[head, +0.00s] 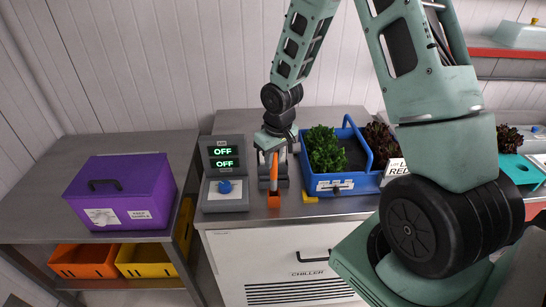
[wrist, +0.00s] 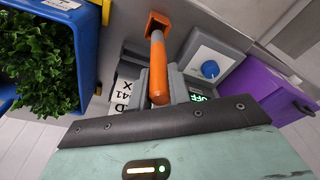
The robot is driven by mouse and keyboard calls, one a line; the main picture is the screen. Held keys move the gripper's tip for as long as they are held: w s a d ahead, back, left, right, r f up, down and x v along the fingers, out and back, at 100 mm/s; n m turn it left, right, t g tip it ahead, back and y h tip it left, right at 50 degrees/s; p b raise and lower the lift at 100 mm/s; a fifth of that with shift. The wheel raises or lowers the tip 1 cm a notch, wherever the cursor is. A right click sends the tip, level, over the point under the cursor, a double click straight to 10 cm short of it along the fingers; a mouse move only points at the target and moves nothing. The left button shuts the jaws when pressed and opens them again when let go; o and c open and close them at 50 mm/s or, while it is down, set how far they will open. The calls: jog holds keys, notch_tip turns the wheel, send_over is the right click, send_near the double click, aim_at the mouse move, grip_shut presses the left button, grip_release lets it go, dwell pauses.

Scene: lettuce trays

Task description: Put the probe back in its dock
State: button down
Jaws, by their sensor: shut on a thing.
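The probe has an orange handle and shows in the wrist view (wrist: 158,72) and in the head view (head: 273,165). My gripper (wrist: 160,86) is shut on it, with grey fingers on both sides of the handle. In the head view my gripper (head: 272,178) points down over the steel counter, just right of the display unit. An orange square socket with a dark opening, which looks like the dock (wrist: 157,20), lies at the probe's far end; it also shows near the counter's front edge (head: 274,201). I cannot tell whether the probe's tip is inside it.
A grey unit (head: 225,172) with two OFF displays and a blue knob stands close on the left. A blue crate (head: 340,183) of lettuce stands close on the right. A purple box (head: 122,190) sits on the left table. A black-on-white label (wrist: 124,97) lies beside my fingers.

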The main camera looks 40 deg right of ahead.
aim_at(273, 173)
jog(key=shift+f, duration=0.25)
dwell(0.7)
jog(key=shift+f, duration=0.2)
jog(key=shift+f+b, duration=0.1)
jog(key=shift+b, duration=0.2)
jog(key=shift+f+b, duration=1.1)
jog(key=shift+f, duration=0.2)
jog(key=shift+f+b, duration=0.85)
jog(key=shift+f, duration=0.25)
jog(key=c, duration=0.8)
grip_release()
jog(key=shift+c, duration=0.2)
